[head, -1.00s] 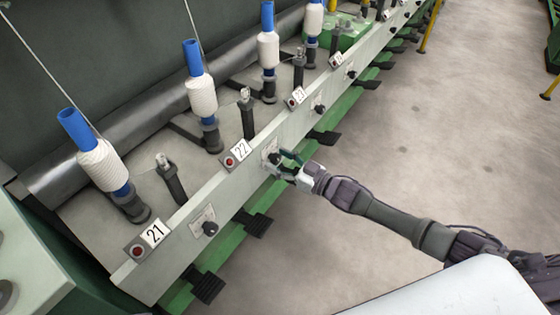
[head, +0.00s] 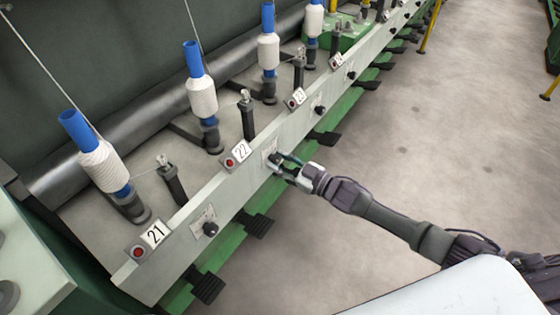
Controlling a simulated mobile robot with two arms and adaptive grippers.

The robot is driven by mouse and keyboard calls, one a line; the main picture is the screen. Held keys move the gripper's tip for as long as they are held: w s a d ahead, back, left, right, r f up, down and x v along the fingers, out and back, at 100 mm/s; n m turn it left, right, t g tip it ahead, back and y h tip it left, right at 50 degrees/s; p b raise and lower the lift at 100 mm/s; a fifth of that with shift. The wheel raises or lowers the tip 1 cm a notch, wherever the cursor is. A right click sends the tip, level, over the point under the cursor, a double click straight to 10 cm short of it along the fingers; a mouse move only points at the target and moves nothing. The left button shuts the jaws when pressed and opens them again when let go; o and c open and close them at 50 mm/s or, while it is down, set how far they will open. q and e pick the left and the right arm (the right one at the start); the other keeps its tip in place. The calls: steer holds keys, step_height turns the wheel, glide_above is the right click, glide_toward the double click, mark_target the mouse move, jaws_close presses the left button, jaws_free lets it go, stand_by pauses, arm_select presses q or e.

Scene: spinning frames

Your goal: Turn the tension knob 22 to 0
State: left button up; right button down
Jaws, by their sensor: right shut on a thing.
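The number plate 22 (head: 240,151) with a red button (head: 229,162) sits on the top edge of the machine rail. Below and right of it, a white dial label (head: 269,147) is on the rail's front face. My right gripper (head: 277,161) reaches in from the right and is shut on the tension knob 22 at that label. The fingers cover most of the knob, so its pointer and setting cannot be read. My left gripper is not in view.
Station 21's knob (head: 210,229) sticks out of the rail at left, and station 23's knob (head: 319,110) at right. Dark pedals (head: 258,224) jut out below the rail. Bobbins (head: 202,97) stand behind it. The floor (head: 440,130) at right is clear.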

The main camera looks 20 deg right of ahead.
steer(key=shift+n, duration=0.9)
steer(key=n, duration=0.3)
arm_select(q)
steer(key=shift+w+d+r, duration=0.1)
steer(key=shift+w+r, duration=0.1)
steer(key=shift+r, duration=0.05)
arm_select(e)
steer(key=shift+n, duration=1.4)
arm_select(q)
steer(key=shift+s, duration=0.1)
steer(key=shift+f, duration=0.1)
arm_select(e)
steer(key=c, duration=0.8)
jaws_free()
steer(key=v, duration=1.2)
steer(key=shift+d, duration=0.1)
